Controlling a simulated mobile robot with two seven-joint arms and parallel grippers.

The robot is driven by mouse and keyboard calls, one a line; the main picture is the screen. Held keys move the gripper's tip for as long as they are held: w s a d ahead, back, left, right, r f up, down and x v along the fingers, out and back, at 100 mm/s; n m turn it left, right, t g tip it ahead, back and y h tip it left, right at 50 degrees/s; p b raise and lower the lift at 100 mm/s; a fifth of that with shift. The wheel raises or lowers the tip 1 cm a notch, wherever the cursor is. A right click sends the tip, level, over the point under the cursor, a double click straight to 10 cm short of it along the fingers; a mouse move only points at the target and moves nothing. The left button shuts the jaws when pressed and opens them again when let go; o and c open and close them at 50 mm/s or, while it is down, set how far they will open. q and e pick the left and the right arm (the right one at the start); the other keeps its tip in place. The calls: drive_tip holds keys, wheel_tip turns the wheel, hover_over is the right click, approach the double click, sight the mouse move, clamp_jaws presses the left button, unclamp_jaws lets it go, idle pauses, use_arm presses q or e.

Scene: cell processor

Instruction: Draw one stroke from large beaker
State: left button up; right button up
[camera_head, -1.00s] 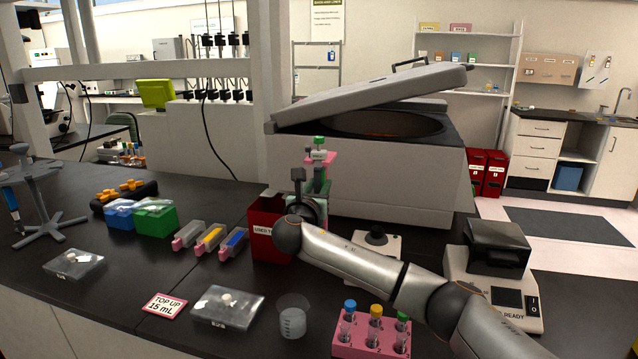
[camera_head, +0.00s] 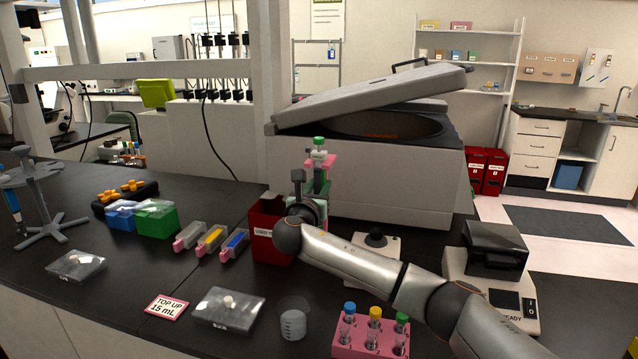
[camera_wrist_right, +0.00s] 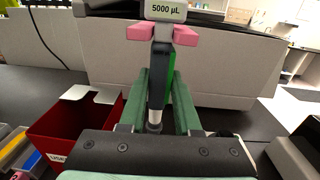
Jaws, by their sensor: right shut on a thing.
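My right gripper (camera_head: 317,190) is shut on a pipette (camera_head: 319,155) with a green top button. The pipette is upright in front of the centrifuge. In the right wrist view, the pipette (camera_wrist_right: 158,75) sits between my green fingers, with a "5000 µL" label and pink pieces at its upper part. Its lower end is hidden in both views. A clear beaker (camera_head: 293,322) stands at the front of the bench, well nearer the camera than the gripper. It is the only beaker I can make out. My left gripper is not in view.
A red used-tips bin (camera_head: 268,235) stands just left of the gripper. A pink tube rack (camera_head: 370,340) is right of the beaker, and a clear-lidded plate (camera_head: 228,310) is left of it. The open centrifuge (camera_head: 390,175) stands behind. A small device (camera_head: 495,280) is at right.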

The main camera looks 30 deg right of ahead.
drive_tip(key=p+v, duration=0.5)
drive_tip(key=v, duration=0.4)
drive_tip(key=shift+w, duration=0.15)
drive_tip(key=shift+a, duration=0.15)
